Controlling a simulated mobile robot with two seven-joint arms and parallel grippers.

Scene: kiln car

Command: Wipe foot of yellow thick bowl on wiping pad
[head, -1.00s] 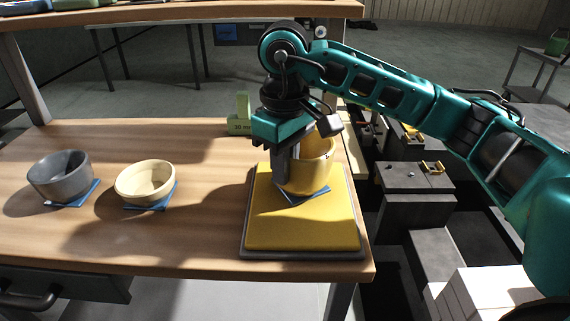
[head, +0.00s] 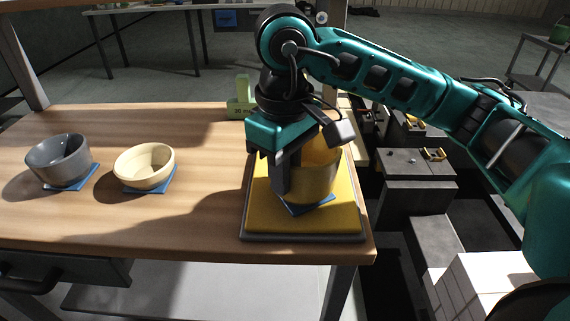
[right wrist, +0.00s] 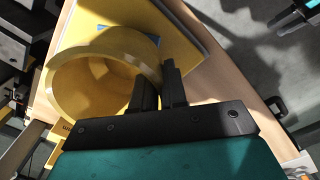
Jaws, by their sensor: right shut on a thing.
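The yellow thick bowl (head: 318,184) is upright over the yellow wiping pad (head: 262,215), near its front half. My right gripper (head: 284,182) is shut on the bowl's left wall. The right wrist view also shows the bowl (right wrist: 75,95), with one finger inside the rim and one outside at the gripper (right wrist: 160,92). A blue square (head: 308,208) shows beneath the bowl; the foot is hidden, and I cannot tell whether it touches the pad. My left gripper is not in view.
A grey bowl (head: 58,160) and a cream bowl (head: 143,167) stand on blue squares at the left of the wooden table (head: 130,225). A green block (head: 240,105) stands behind the pad. Dark kiln-car blocks (head: 415,168) lie beyond the table's right edge.

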